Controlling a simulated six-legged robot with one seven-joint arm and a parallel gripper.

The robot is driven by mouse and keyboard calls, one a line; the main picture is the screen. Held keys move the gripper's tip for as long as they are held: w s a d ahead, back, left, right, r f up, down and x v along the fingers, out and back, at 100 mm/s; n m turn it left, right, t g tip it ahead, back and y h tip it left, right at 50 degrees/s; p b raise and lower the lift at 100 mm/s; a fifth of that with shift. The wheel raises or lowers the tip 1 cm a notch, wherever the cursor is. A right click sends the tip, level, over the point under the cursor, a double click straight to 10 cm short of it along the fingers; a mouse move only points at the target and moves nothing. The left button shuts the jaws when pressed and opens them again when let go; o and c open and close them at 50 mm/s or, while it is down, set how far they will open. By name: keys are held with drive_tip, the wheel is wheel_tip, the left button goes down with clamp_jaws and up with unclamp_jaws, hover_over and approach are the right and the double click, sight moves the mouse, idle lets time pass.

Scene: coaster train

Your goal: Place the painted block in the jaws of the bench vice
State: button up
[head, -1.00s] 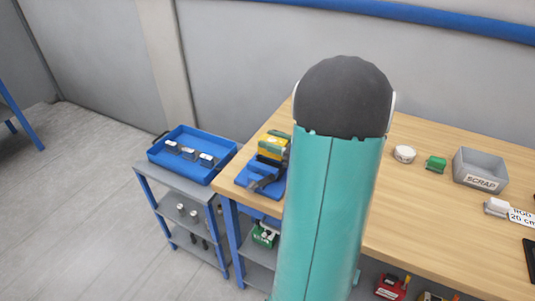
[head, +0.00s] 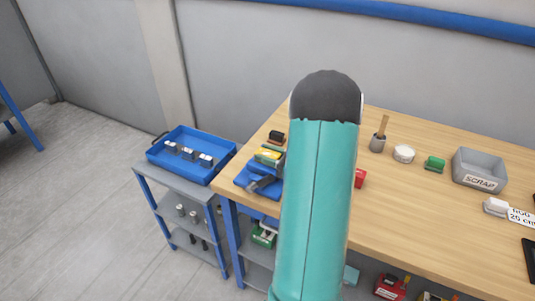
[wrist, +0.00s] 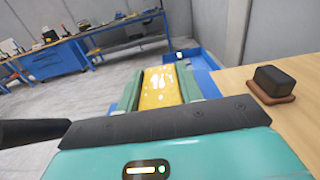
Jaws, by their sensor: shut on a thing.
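The painted block (wrist: 160,88) is yellow with pale shiny patches in the wrist view. My gripper (wrist: 161,82) is shut on it, with a green finger along each side. In the head view the block (head: 268,156) is at the top of the bench vice (head: 250,182), which has a blue base and grey metal parts. The vice stands at the bench's left end. My teal arm hides the gripper's body in the head view. The block's underside is hidden, so I cannot tell whether it is between the vice jaws or just above them.
A dark block on a brown base (wrist: 275,83) stands close by on the wooden bench (head: 430,220). A blue tray (head: 160,155) with several parts is left of the bench. A pot (head: 378,142), white tape roll (head: 403,153) and grey scrap bin (head: 480,170) stand right of my arm.

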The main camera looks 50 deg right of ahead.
drive_tip(key=o, duration=1.3)
drive_tip(key=shift+f, duration=0.1)
drive_tip(key=shift+c, duration=0.2)
drive_tip(key=shift+s, duration=0.25)
drive_tip(key=v, duration=1.1)
drive_tip(key=shift+s+d, duration=0.15)
drive_tip(key=shift+s, duration=0.1)
